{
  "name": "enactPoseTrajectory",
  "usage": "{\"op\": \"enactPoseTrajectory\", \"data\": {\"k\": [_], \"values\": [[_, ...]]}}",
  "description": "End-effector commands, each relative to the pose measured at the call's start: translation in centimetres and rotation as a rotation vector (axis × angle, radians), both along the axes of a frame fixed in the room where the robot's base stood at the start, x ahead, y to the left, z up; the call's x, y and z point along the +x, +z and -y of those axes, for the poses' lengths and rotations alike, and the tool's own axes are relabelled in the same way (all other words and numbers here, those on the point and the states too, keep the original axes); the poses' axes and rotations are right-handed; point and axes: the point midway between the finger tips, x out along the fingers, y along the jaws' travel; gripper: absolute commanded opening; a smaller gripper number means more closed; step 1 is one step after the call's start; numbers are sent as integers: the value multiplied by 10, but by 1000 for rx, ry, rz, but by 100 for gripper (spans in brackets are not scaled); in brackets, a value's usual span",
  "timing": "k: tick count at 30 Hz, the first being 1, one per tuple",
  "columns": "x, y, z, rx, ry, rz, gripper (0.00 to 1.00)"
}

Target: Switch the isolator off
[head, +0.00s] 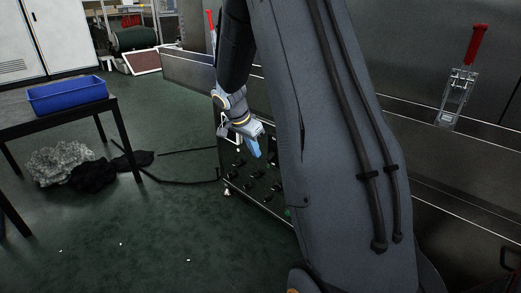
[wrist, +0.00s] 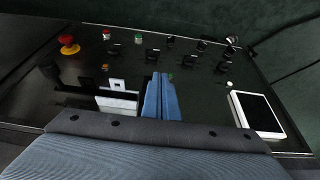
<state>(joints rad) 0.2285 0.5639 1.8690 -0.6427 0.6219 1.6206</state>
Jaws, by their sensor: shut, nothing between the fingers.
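The dark control panel (head: 262,186) stands low beside the dryer in the head view. It fills most of the wrist view (wrist: 210,88). It carries a red mushroom button (wrist: 69,45) at the left, small red and green buttons, and several dark knobs. I cannot tell for sure which of these is the isolator, or its position. My gripper (head: 255,148) is over the panel in the head view. In the wrist view its blue fingers (wrist: 161,82) are together and empty, pointing at the panel face among the controls. Whether they touch it is unclear.
A white-framed screen (wrist: 257,113) sits at the panel's right, and a white plate (wrist: 117,102) is left of the fingers. A table (head: 50,116) with a blue tray (head: 67,96) stands left. Dark hose or cable (head: 180,180) lies on the floor.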

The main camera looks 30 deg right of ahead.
Motion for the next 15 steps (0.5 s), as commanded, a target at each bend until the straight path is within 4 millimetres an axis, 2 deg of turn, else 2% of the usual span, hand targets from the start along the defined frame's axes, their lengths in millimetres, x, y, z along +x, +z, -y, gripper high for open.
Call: {"op": "enactPoseTrajectory", "data": {"k": [7, 15], "values": [[-8, 9, -28, 0, -9, -1, 0], [-10, 12, -34, 0, -13, 0, 0]]}}
